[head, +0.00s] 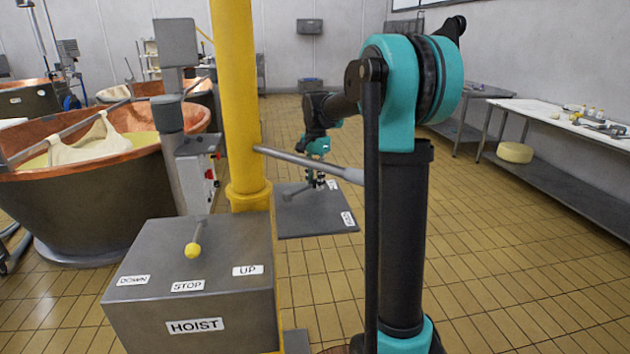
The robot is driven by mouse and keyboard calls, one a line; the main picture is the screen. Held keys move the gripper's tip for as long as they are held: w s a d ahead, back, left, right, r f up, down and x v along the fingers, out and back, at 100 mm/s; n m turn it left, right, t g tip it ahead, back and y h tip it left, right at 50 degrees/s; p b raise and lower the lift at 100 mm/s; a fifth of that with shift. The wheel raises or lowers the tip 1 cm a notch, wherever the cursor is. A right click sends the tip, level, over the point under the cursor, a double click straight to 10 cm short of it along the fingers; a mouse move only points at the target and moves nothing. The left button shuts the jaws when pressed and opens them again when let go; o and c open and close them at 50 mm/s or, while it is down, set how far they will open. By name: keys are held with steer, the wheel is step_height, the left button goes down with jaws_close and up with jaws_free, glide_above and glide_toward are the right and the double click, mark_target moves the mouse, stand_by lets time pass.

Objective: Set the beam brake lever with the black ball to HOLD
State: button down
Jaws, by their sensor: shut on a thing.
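The beam brake plate (317,221) is a flat grey panel beside the yellow post, right of centre in the head view. A short grey lever (295,192) lies low over it. One white label (347,219) is at its front right edge, and another (333,185) is farther back beside my gripper; both are too small to read surely. My gripper (318,183) points down over the plate, shut on the lever's end. The black ball is hidden or cannot be told from the dark fingers.
A yellow post (236,100) stands left of my gripper. The HOIST box (190,308) with a yellow-ball lever (192,250) is in front. A grey bar (300,160) crosses above the plate. Copper vats (95,205) stand left, a side table (550,115) right. Tiled floor between is clear.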

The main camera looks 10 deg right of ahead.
steer(key=shift+s+d, duration=0.1)
steer(key=shift+s+d+m, duration=0.25)
steer(key=shift+s+m, duration=0.2)
steer(key=shift+m, duration=0.1)
steer(key=shift+s+d+m, duration=0.2)
steer(key=shift+s+m, duration=0.2)
steer(key=shift+m, duration=0.15)
steer(key=s+m, duration=0.4)
steer(key=s+d+m, duration=0.1)
steer(key=s+m, duration=0.1)
steer(key=shift+s, duration=0.1)
steer(key=shift+s+a+m, duration=0.15)
steer(key=shift+s+m, duration=0.4)
steer(key=shift+m, duration=0.05)
steer(key=shift+s+a+m, duration=0.15)
steer(key=shift+s+m, duration=0.35)
steer(key=shift+m, duration=0.1)
steer(key=shift+s+a+m, duration=0.35)
steer(key=shift+s+m, duration=0.5)
steer(key=shift+m, duration=0.15)
steer(key=c, duration=1.2)
jaws_free()
